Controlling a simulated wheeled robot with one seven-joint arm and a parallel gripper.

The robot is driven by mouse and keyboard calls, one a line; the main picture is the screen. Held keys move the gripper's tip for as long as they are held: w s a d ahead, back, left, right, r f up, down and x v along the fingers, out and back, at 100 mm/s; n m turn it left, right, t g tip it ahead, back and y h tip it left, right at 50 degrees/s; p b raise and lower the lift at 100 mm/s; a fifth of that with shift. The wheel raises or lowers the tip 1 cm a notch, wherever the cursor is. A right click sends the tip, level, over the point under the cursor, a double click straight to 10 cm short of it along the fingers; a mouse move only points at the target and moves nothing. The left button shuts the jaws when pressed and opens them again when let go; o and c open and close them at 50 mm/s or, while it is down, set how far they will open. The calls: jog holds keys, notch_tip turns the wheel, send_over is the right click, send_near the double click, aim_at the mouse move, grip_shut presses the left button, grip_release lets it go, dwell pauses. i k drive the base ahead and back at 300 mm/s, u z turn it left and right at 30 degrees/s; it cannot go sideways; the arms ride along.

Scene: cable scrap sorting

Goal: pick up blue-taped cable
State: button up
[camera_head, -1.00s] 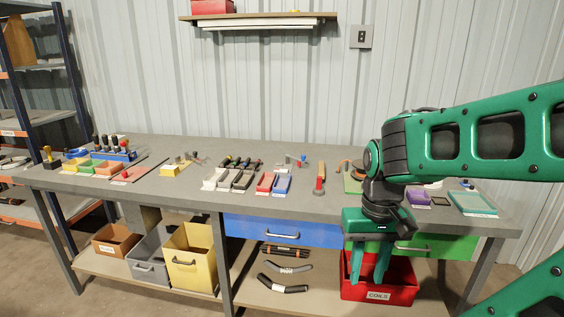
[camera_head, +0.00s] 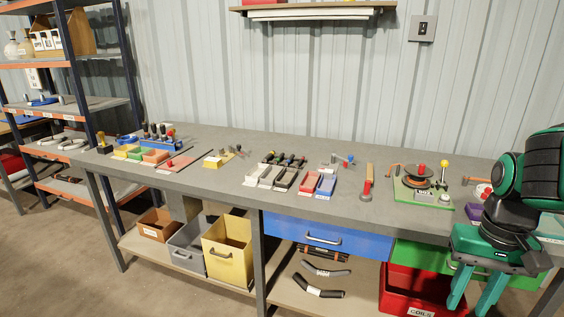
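I cannot make out for certain a cable with blue tape on it. Short cable pieces lie on the bench's lower shelf: a grey one (camera_head: 326,271) and a black one with a pale band (camera_head: 318,291). A dark bundle with orange ends (camera_head: 325,252) lies behind them. On the left rack, loose coils (camera_head: 73,145) lie on one shelf, and a blue item (camera_head: 42,101) lies on the shelf above. My gripper (camera_head: 467,309) is at the lower right, pointing down, in front of the bench and red bin. Its fingers are apart with nothing visible between them.
The grey workbench (camera_head: 240,195) carries tools and small trays. A yellow bin (camera_head: 228,265), a grey bin (camera_head: 187,252) and a brown box (camera_head: 157,224) stand on its lower shelf. The red bin (camera_head: 397,300) labelled COILS is at right. Floor at left is open.

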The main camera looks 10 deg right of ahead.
aim_at(287, 163)
jog(key=z, duration=0.05)
jog(key=i, duration=1)
jog(key=u, duration=0.1)
